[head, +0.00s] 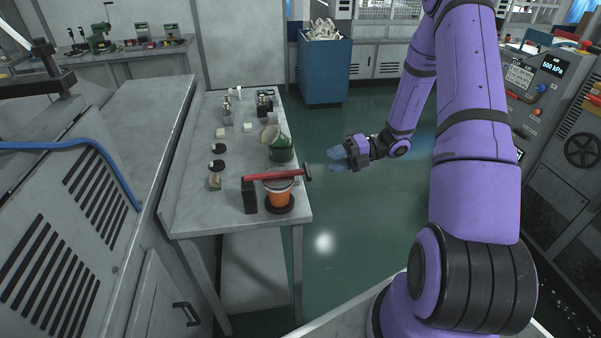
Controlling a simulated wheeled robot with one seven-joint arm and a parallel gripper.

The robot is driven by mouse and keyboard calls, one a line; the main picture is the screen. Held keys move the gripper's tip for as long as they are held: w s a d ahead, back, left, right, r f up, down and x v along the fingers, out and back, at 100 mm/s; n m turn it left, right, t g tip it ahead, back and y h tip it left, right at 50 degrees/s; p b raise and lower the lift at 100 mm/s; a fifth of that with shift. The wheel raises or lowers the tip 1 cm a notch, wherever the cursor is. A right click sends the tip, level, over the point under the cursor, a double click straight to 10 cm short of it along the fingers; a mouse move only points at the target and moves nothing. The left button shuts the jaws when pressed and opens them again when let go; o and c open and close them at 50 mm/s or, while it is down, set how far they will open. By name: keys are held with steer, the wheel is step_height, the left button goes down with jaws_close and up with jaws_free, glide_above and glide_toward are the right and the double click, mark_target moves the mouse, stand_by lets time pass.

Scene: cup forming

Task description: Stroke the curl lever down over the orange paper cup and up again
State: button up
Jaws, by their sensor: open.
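The orange paper cup (280,196) stands upright on a dark round base at the near right corner of the grey bench. The red curl lever (266,175) lies roughly level across the top of the cup, from a dark post (249,196) on the left to a dark knob (307,172) on the right, past the bench edge. A disc under the lever covers the cup's rim; whether it touches cannot be told. My gripper (337,160) is open and empty over the floor, right of the lever's knob and apart from it.
A green bowl-like container (281,147) with pale cups stands behind the lever. Small dark-topped pieces (216,165) and several small fixtures stand on the bench (190,200). A blue bin (324,70) stands at the back. The floor right of the bench is clear.

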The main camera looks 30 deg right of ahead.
mark_target(301, 173)
steer(key=shift+m+t, duration=0.3)
steer(key=shift+m, duration=0.3)
steer(key=x, duration=0.7)
steer(key=f+x, duration=0.1)
steer(key=x, duration=0.2)
steer(key=shift+w+a+f, duration=0.1)
steer(key=shift+w+f, duration=0.1)
steer(key=shift+w, duration=0.05)
steer(key=shift+s, duration=0.1)
jaws_close()
